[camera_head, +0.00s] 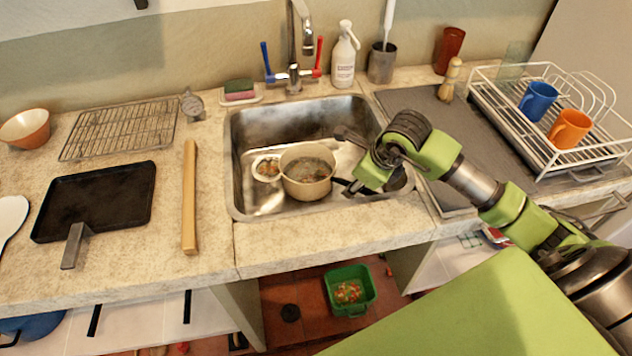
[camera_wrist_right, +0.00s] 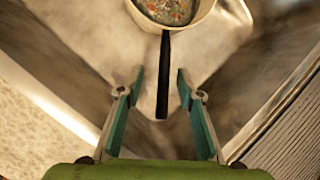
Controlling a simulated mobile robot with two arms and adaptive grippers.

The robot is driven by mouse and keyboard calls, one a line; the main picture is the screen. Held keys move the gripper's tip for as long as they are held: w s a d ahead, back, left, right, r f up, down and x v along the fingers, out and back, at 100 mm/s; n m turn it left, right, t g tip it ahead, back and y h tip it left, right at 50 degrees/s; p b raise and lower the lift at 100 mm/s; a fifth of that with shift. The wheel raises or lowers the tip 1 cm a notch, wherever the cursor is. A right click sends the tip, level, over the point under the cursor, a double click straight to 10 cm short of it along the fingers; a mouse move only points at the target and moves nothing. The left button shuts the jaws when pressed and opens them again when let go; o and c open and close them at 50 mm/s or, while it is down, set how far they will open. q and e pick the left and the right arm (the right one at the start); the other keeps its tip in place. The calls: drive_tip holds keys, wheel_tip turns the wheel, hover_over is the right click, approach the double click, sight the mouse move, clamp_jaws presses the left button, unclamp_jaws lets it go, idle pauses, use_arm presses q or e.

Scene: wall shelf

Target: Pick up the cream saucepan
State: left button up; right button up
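The cream saucepan (camera_head: 307,188) stands in the metal sink, with murky contents and a dark handle pointing right toward my right gripper. In the right wrist view the saucepan (camera_wrist_right: 196,17) is at the top, cut off by the edge, with colourful bits in it. Its black handle (camera_wrist_right: 163,85) reaches down between the two fingers of my right gripper (camera_wrist_right: 160,76). Those fingers are open, with a visible gap on each side of the handle. In the head view my right arm covers part of the handle and the fingers. My left gripper is not in view.
The sink (camera_head: 243,203) has raised walls around the pan, and a small round container (camera_head: 266,158) sits left of it. The faucet (camera_head: 292,50) rises behind. A white dish rack (camera_head: 545,170) with mugs stands right; a rolling pin (camera_head: 190,200) and black pan (camera_head: 98,200) lie left.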

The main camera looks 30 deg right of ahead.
sight(349, 181)
drive_tip(key=b+x, duration=0.1)
drive_tip(key=x, duration=0.1)
drive_tip(key=w+b+x, duration=0.1)
drive_tip(key=x, duration=0.2)
drive_tip(key=shift+d+b, duration=0.15)
drive_tip(key=shift+b, duration=0.15)
drive_tip(key=shift+r, duration=0.1)
clamp_jaws()
drive_tip(key=shift+w+r, duration=0.1)
drive_tip(key=shift+w, duration=0.05)
